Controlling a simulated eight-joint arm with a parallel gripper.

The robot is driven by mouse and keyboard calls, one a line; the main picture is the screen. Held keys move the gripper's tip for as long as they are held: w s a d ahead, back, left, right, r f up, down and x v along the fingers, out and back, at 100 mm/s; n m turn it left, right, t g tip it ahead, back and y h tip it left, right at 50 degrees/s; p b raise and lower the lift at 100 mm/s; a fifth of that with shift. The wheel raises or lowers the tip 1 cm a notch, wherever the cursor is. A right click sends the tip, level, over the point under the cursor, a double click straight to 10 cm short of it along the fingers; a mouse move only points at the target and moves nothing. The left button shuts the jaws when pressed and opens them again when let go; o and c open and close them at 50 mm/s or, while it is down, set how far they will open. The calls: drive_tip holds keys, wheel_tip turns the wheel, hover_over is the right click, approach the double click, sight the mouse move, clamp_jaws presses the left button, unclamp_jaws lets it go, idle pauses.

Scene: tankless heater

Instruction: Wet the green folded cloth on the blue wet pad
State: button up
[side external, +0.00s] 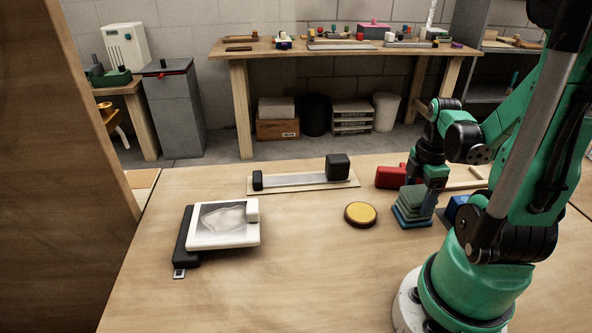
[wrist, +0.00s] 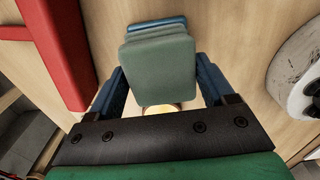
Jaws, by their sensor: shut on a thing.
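The green folded cloth (side external: 411,202) is a thick stack of layers, right of centre on the table in the side view. In the wrist view the cloth (wrist: 160,68) lies between the two blue fingers of my gripper (wrist: 160,88). My gripper (side external: 431,196) points down and is shut on the cloth. A blue edge, which looks like the blue wet pad (side external: 411,222), shows just under the cloth. In the wrist view the blue pad (wrist: 157,22) shows past the cloth's far end. Most of the pad is hidden, and I cannot tell whether cloth and pad touch.
A round yellow disc (side external: 360,214) lies just left of the cloth. A red block (side external: 391,176) stands close behind it. A slide rail with black blocks (side external: 305,180) is further back. A white and black device (side external: 224,223) sits at left. The front middle of the table is clear.

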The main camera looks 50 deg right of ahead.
sight(418, 192)
drive_tip(key=shift+r, duration=3.35)
drive_tip(key=w+a+r+m, duration=0.2)
drive_tip(key=w, duration=0.4)
drive_tip(key=w+a+r+m, duration=0.2)
drive_tip(key=w, duration=0.4)
drive_tip(key=w+a+r+m, duration=0.1)
drive_tip(key=w+a+m, duration=0.1)
drive_tip(key=w+a, duration=0.3)
drive_tip(key=w+a+r+m, duration=0.2)
drive_tip(key=w+a+m, duration=0.1)
drive_tip(key=a, duration=0.6)
drive_tip(key=shift+w+a+r, duration=0.2)
drive_tip(key=shift+w+r, duration=0.05)
drive_tip(key=shift+w, duration=0.6)
